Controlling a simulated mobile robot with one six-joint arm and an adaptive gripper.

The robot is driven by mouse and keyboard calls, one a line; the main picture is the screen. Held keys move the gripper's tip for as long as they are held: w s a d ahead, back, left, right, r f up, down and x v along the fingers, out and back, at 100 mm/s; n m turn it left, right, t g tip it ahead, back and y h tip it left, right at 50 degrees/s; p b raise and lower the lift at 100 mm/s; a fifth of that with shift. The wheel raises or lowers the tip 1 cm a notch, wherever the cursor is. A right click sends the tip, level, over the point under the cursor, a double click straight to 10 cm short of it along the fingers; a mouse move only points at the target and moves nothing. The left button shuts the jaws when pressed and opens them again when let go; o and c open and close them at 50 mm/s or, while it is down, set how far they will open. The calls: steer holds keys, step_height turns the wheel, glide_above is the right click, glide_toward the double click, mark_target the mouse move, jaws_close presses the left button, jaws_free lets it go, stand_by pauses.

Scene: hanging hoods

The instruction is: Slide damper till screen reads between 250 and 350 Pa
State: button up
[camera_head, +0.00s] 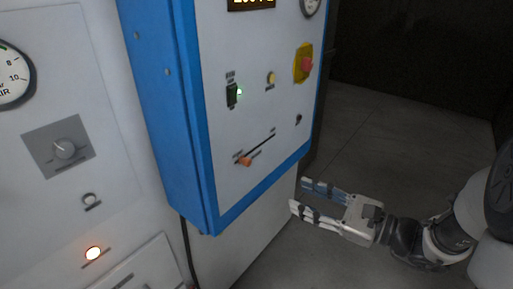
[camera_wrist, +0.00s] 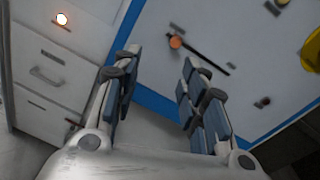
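The damper slider is an orange knob (camera_head: 245,161) near the left, lower end of a dark slanted slot (camera_head: 262,145) on the white face of a blue-edged control box. The knob also shows in the wrist view (camera_wrist: 176,42), at the upper left end of the slot there. The screen (camera_head: 251,3) is cut off by the top edge of the head view, so its reading is not legible. My gripper (camera_head: 297,196) is open and empty, right of and below the box, apart from the knob. In the wrist view its fingers (camera_wrist: 150,95) are spread with nothing between them.
The box (camera_head: 163,100) juts out from a pale cabinet with a gauge (camera_head: 12,77), a grey rotary knob (camera_head: 65,149) and a lit orange lamp (camera_head: 93,253). Floor on the right is clear.

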steer(key=w+d+m+t, duration=0.1)
steer(key=d, duration=0.1)
steer(key=b, duration=0.3)
glide_toward(250, 163)
steer(key=x, duration=0.8)
steer(key=shift+a, duration=0.25)
steer(key=shift+r, duration=0.1)
jaws_close()
